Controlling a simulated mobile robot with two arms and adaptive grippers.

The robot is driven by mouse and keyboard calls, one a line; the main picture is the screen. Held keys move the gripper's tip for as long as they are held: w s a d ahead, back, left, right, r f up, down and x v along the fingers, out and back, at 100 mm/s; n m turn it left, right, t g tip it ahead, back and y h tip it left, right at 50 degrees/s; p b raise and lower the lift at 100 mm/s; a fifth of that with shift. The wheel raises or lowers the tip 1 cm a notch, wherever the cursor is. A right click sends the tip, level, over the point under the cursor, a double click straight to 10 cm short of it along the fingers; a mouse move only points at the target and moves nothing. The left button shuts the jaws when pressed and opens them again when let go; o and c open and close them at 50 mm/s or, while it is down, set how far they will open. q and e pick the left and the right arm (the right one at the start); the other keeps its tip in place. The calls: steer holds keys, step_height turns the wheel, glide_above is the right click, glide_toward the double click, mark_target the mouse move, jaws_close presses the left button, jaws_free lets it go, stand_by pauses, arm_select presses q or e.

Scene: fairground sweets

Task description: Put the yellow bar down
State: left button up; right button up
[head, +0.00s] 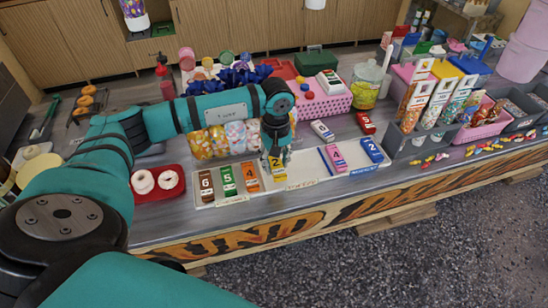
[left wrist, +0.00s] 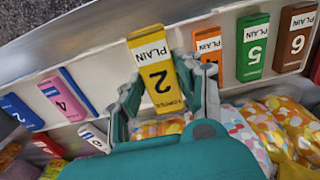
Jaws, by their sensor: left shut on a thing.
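The yellow bar (left wrist: 152,62), marked "PLAIN" and "2", is between the fingers of my left gripper (left wrist: 168,95). The gripper is shut on it. In the head view the yellow bar (head: 278,163) shows just below my left gripper (head: 277,152), at the right of a row of brown (head: 206,186), green (head: 228,180) and orange (head: 250,176) bars on a white tray (head: 238,192). The wrist view shows a gap between the yellow bar and the orange bar (left wrist: 208,48). I cannot tell whether the bar touches the tray. My right gripper is not in view.
A white bar (head: 322,130) and a red bar (head: 366,123) lie behind. Bagged sweets (head: 236,136) stand close behind my gripper. A red tray (head: 158,184) is left.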

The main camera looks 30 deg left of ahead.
mark_target(274, 163)
arm_select(q)
steer(key=shift+w+a+f, duration=0.1)
steer(key=shift+w+a, duration=0.7)
steer(key=shift+w, duration=0.1)
steer(key=shift+w+a+f, duration=0.1)
steer(key=shift+a, duration=0.05)
step_height(274, 163, down, 3)
steer(key=shift+r+p, duration=0.15)
steer(key=shift+p, duration=0.9)
steer(key=shift+f, duration=0.35)
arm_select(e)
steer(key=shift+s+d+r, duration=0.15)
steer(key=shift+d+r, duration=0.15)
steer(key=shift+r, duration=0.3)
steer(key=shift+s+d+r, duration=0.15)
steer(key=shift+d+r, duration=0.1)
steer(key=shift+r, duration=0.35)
arm_select(q)
steer(key=shift+f, duration=0.1)
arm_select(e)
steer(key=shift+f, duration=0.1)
arm_select(q)
steer(key=shift+f+b, duration=0.55)
steer(key=shift+b, duration=0.3)
steer(key=o, duration=1.2)
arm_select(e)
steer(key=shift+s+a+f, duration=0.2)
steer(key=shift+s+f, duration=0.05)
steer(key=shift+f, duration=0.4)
